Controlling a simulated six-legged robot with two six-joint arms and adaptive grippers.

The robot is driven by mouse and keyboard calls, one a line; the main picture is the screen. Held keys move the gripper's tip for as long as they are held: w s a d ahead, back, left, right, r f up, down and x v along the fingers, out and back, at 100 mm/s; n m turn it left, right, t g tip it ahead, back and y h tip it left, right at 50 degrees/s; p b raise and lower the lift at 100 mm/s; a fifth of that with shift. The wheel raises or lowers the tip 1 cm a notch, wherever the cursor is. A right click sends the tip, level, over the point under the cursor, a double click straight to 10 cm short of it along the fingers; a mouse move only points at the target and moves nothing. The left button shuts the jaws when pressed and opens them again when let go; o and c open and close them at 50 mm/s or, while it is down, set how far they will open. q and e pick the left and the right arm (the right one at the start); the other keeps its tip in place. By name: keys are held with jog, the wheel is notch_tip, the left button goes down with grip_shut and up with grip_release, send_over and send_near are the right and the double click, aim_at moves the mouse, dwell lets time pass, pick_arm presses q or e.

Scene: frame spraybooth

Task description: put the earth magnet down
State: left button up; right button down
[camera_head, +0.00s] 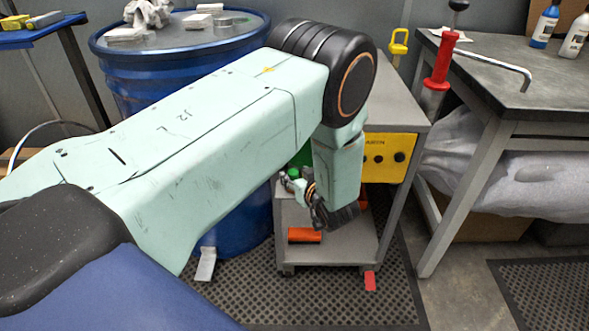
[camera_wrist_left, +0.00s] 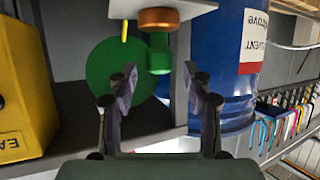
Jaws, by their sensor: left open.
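The likely earth magnet (camera_wrist_left: 159,52), a green cylinder with a copper-coloured disc, shows in the left wrist view, which looks upside down. Its copper disc is against a pale grey surface (camera_wrist_left: 190,8). My left gripper (camera_wrist_left: 160,85) is open, its two fingers apart. The green end points toward the gap between the fingertips, and no finger visibly touches it. In the head view my left gripper (camera_head: 335,212) hangs low at the grey cart (camera_head: 330,243). Small green parts beside it are too small to tell apart. My right gripper is not in view.
A yellow box (camera_head: 388,157) is on the cart, and also shows in the wrist view (camera_wrist_left: 20,85). A green disc (camera_wrist_left: 112,68) is behind the magnet. A blue drum (camera_head: 150,75) stands left, a workbench (camera_head: 500,75) right. An orange object (camera_head: 304,235) lies on the lower shelf.

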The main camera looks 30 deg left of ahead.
pick_arm(q)
jog(key=shift+p+v, duration=3.15)
jog(key=shift+v, duration=1.6)
jog(key=s+a+f+m+g+h, duration=0.2)
jog(key=s+f+m+h, duration=0.5)
jog(key=s, duration=0.6)
jog(key=s+d+m+g+h, duration=0.1)
jog(key=s+d+g+h, duration=0.1)
jog(key=s, duration=0.8)
jog(key=s+d+m+g+h, duration=0.2)
jog(key=s+d+g, duration=0.2)
jog(key=s, duration=0.6)
jog(key=shift+s+f, duration=0.4)
jog(key=shift+d, duration=0.1)
